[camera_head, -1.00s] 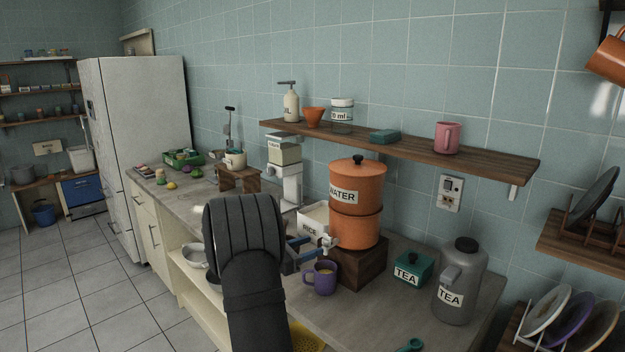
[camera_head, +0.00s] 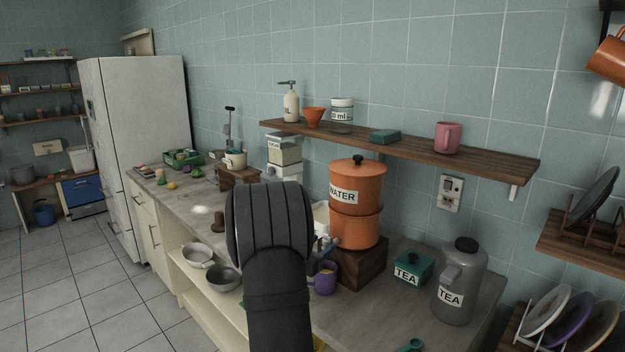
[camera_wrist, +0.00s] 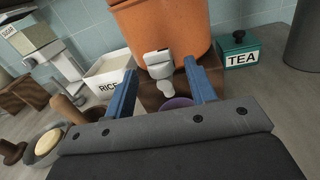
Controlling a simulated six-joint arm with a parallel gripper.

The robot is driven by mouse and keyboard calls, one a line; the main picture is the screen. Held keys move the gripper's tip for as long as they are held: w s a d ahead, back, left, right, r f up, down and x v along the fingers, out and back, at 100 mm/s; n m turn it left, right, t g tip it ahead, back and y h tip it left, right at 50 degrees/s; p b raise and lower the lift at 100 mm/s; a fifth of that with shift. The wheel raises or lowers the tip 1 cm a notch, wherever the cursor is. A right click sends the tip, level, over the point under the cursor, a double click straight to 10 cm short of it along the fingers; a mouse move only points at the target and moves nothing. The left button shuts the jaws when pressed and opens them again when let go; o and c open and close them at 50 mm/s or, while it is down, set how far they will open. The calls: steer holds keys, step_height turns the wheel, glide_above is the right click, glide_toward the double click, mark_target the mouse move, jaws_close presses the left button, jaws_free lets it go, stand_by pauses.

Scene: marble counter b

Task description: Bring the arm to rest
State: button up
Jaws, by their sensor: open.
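My gripper (camera_wrist: 160,84) is open, its two blue fingers apart with nothing held between them. In the head view my dark arm covers most of the gripper, and only part of a blue finger shows beside the purple mug (camera_head: 327,280). In the wrist view the orange water dispenser (camera_wrist: 165,30) stands ahead, and its grey-white tap (camera_wrist: 159,66) shows between the fingers. The purple mug (camera_wrist: 176,103) shows low between the fingers, mostly hidden by the gripper body. I cannot tell whether a finger touches it.
The dispenser (camera_head: 357,190) sits on a dark wooden block (camera_head: 362,268). A green tea box (camera_head: 413,268) and grey tea canister (camera_head: 459,285) stand right. A rice box (camera_wrist: 108,80) stands left of the dispenser. Metal bowls (camera_head: 223,279) lie left of my arm. A wooden shelf (camera_head: 480,160) hangs above.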

steer(key=s+a+n, duration=0.1)
steer(key=s+a, duration=0.5)
steer(key=s, duration=0.2)
steer(key=shift+a+f, duration=0.15)
steer(key=shift+a, duration=0.2)
